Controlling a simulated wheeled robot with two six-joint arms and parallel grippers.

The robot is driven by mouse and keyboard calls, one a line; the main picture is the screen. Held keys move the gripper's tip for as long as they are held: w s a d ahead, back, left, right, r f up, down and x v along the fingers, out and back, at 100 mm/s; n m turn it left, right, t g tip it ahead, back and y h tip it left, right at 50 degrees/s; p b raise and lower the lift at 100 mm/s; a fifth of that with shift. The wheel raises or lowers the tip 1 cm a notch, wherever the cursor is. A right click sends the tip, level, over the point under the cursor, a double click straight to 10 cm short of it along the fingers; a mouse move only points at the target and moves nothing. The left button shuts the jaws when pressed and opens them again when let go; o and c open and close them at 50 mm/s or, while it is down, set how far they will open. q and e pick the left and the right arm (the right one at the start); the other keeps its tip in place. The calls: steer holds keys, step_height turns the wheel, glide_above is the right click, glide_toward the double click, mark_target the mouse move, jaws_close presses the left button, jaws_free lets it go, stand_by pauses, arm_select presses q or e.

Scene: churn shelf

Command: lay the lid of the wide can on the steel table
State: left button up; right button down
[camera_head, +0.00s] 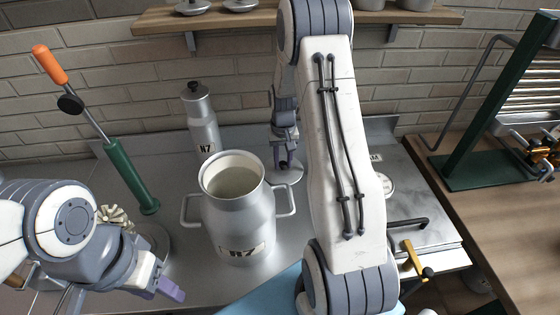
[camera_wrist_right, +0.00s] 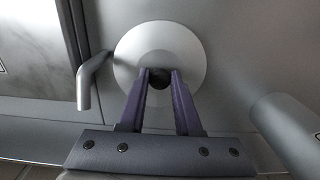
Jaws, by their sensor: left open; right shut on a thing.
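The wide can (camera_head: 238,222), marked N7, stands open on the steel table (camera_head: 185,262) with its mouth uncovered. Its lid, a pale round disc (camera_head: 291,175) with a black knob, is behind the can and to its right, partly hidden by my arm. My right gripper (camera_head: 286,163) is shut on the knob. In the right wrist view, the purple fingers (camera_wrist_right: 158,76) pinch the knob and the whole lid (camera_wrist_right: 160,45) shows against the steel surface. I cannot tell whether the lid touches the table. My left gripper (camera_head: 158,284) is open and empty at the lower left.
A narrow can (camera_head: 201,125) stands behind the wide can. A green stand (camera_head: 490,160) is at the right. A wall shelf (camera_head: 240,20) runs above.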

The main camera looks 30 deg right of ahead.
mark_target(282, 164)
steer(key=shift+f, duration=0.15)
steer(key=c, duration=0.6)
jaws_free()
step_height(282, 164, up, 7)
steer(key=shift+w+f+b, duration=0.1)
steer(key=shift+b, duration=0.35)
steer(key=shift+r, duration=0.55)
steer(key=shift+a, duration=0.1)
